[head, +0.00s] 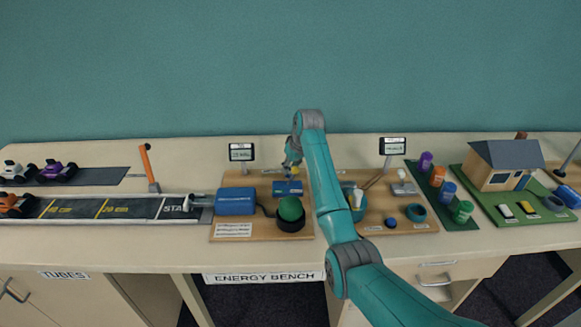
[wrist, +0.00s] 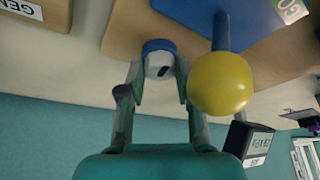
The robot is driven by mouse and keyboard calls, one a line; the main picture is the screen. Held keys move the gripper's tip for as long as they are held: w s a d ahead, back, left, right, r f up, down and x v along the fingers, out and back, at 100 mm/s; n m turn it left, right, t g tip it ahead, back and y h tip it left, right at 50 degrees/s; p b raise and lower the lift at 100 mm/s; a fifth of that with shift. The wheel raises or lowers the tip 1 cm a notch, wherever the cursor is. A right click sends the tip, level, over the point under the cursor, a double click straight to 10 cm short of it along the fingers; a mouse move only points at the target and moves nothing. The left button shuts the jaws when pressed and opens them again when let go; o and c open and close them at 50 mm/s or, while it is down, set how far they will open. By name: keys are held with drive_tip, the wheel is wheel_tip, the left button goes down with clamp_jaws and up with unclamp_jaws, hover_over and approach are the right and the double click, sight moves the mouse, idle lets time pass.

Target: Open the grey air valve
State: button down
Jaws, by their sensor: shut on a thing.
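The grey air valve (wrist: 158,64) is a small pale grey round knob with a dark mark and a blue rim, seen in the wrist view above a wooden board. My gripper (wrist: 161,80) has one finger on each side of the knob and is shut on it. A yellow ball (wrist: 219,84) on a blue stem stands close beside the right finger. In the head view my gripper (head: 290,168) is down at the back of the energy bench board, over a small blue block (head: 287,188). The knob is too small and covered to make out there.
A blue box (head: 235,201) and a green dome (head: 291,209) on a black base stand left and in front of my gripper. Small display signs (head: 242,152) stand behind. My arm crosses the board's right side, near a teal cup (head: 357,212).

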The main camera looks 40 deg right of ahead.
drive_tip(key=n, duration=0.2)
drive_tip(key=n+y, duration=0.1)
drive_tip(key=n, duration=0.1)
drive_tip(key=shift+d+n+g+y, duration=0.2)
drive_tip(key=shift+n+g+y, duration=0.1)
drive_tip(key=n+y, duration=0.1)
drive_tip(key=n, duration=0.2)
drive_tip(key=shift+w+d+n+g, duration=0.1)
drive_tip(key=shift+n+g, duration=0.2)
drive_tip(key=n, duration=0.2)
drive_tip(key=n+g+y, duration=0.1)
drive_tip(key=n, duration=0.2)
drive_tip(key=shift+w+g+y, duration=0.15)
drive_tip(key=shift+g+y, duration=0.15)
drive_tip(key=shift+n, duration=0.6)
drive_tip(key=shift+f+n+g, duration=0.15)
drive_tip(key=shift+n+g, duration=0.35)
drive_tip(key=shift+n, duration=0.3)
drive_tip(key=c, duration=0.8)
unclamp_jaws()
drive_tip(key=shift+d+r, duration=0.1)
drive_tip(key=shift+r, duration=0.1)
